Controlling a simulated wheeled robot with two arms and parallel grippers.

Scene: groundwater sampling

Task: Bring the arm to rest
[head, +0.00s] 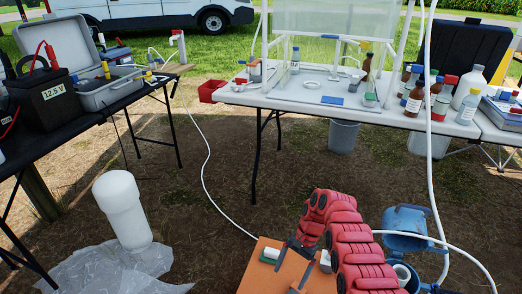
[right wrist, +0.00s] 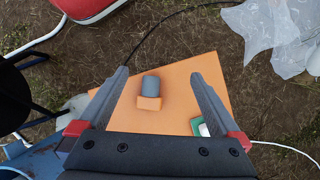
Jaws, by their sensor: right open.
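My right arm (head: 350,235), covered in red padding, reaches in from the bottom of the head view. Its gripper (right wrist: 160,98) is open in the right wrist view, its two grey fingers spread apart over an orange board (right wrist: 185,75). Nothing is held between the fingers. The orange board (head: 262,277) also shows in the head view, partly hidden by my arm. My left gripper is in neither view.
A small green and white item (head: 270,254) lies on the board. A white table (head: 245,97) with bottles stands behind. A white cylinder (head: 122,208) stands by plastic sheeting (head: 110,270). A blue pump-like item (head: 405,222) and white hoses are close to my right arm.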

